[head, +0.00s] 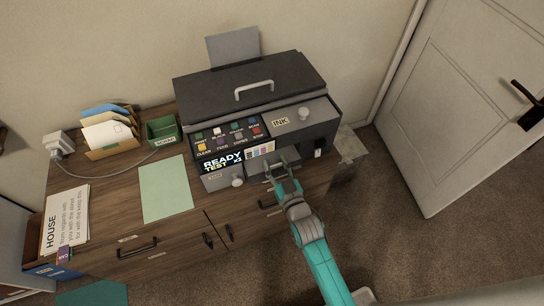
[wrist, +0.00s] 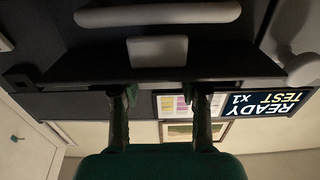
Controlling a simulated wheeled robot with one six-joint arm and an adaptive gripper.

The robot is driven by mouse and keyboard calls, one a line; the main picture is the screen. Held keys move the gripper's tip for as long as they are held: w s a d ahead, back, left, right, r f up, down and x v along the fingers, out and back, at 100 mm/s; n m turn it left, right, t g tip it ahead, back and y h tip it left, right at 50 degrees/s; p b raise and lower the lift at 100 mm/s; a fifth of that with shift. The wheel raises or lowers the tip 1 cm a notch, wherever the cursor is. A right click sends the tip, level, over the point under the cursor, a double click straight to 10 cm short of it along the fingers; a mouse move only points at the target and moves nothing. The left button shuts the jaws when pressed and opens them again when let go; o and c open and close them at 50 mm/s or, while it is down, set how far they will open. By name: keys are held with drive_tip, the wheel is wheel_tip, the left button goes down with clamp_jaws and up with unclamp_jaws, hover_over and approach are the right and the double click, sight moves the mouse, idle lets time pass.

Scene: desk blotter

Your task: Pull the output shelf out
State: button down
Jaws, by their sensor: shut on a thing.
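The output shelf (wrist: 65,72) shows in the wrist view as a wide dark plate with a pale tab (wrist: 157,51) at its middle. My gripper (wrist: 160,95) has its two fingers apart on the near edge of this plate, one on each side of the tab, and is shut on it. In the head view my gripper (head: 283,172) is at the low front of the dark printer (head: 252,85), below the lit panel that reads READY TEST x1 (head: 222,163). There the fingers hide part of the shelf.
The printer stands on a wooden desk (head: 110,205). A round knob (head: 237,182) is left of my gripper. A green sheet (head: 164,188), a green box (head: 163,130) and a letter holder (head: 110,145) lie left. A door (head: 460,100) is at right.

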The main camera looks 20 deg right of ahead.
drive_tip(key=s, duration=1.4)
drive_tip(key=shift+s, duration=0.3)
drive_tip(key=c, duration=0.6)
unclamp_jaws()
drive_tip(key=shift+o, duration=0.2)
drive_tip(key=shift+s, duration=0.15)
drive_tip(key=s, duration=1.1)
drive_tip(key=shift+s, duration=0.35)
drive_tip(key=s+r+g, duration=0.3)
drive_tip(key=s+r, duration=0.6)
drive_tip(key=s, duration=0.5)
drive_tip(key=shift+r, duration=0.3)
